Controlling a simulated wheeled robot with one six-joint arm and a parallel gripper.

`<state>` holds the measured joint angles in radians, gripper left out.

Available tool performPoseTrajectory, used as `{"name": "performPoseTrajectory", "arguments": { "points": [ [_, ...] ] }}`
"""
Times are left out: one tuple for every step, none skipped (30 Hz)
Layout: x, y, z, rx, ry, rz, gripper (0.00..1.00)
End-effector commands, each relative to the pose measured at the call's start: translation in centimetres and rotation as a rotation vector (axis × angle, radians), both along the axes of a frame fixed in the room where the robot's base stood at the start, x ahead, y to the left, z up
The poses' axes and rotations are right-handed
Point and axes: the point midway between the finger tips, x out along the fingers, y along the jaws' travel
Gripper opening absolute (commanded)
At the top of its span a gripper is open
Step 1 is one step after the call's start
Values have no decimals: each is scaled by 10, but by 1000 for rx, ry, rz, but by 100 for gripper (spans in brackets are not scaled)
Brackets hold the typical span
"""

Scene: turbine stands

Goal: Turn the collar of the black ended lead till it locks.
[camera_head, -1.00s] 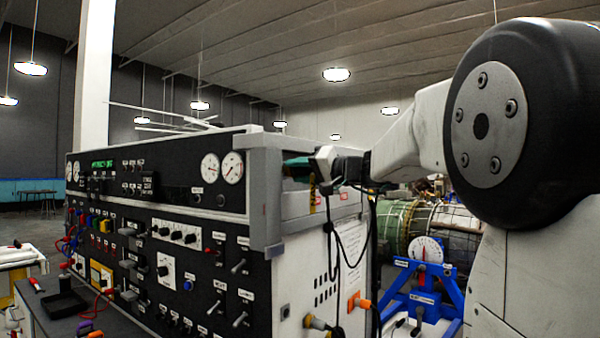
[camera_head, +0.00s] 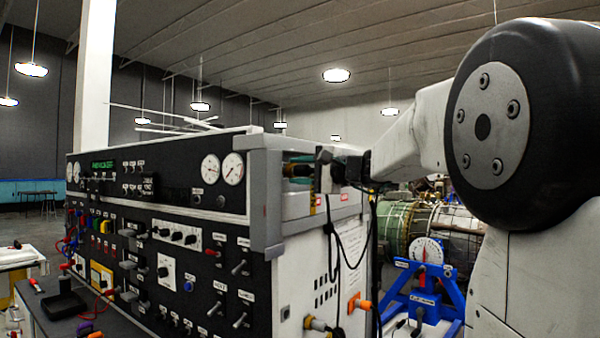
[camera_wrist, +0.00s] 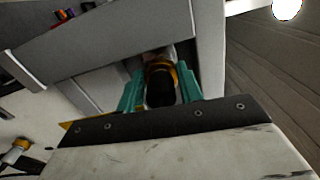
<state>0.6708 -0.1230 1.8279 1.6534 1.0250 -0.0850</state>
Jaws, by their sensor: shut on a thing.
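The black ended lead (camera_wrist: 160,92) shows in the wrist view as a black plug end with a gold-yellow collar (camera_wrist: 158,65) around it. It sits in a recess in the side of the grey cabinet (camera_head: 264,205). My gripper (camera_wrist: 160,78) has its two teal fingers on either side of the plug and is shut on the collar. In the head view my gripper (camera_head: 298,168) reaches into the recess at the cabinet's upper right end, and the plug is mostly hidden there. Whether the collar is locked cannot be told.
Black cable hangs down the cabinet's white side. A blue stand (camera_head: 420,295) with a dial stands to the right. The recess walls are close around my fingers.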

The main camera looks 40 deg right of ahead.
Motion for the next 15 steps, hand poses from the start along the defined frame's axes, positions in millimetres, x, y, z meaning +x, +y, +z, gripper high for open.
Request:
{"name": "performPoseTrajectory", "arguments": {
  "points": [
    [0,0,-1,28,12,0,13],
    [0,0,-1,45,17,0,13],
    [0,0,0,67,26,0,13],
    [0,0,0,81,32,0,13],
    [0,0,0,95,37,0,13],
    [0,0,0,112,43,0,13],
    [0,0,0,124,47,0,13],
    [0,0,0,134,51,0,13],
    [0,0,0,147,55,0,13],
    [0,0,0,154,58,0,13],
    [0,0,0,162,61,0,13],
    [0,0,0,170,64,0,13],
    [0,0,0,176,66,0,13],
    [0,0,0,180,67,0,13],
    [0,0,0,184,69,0,13]
  ]
}}
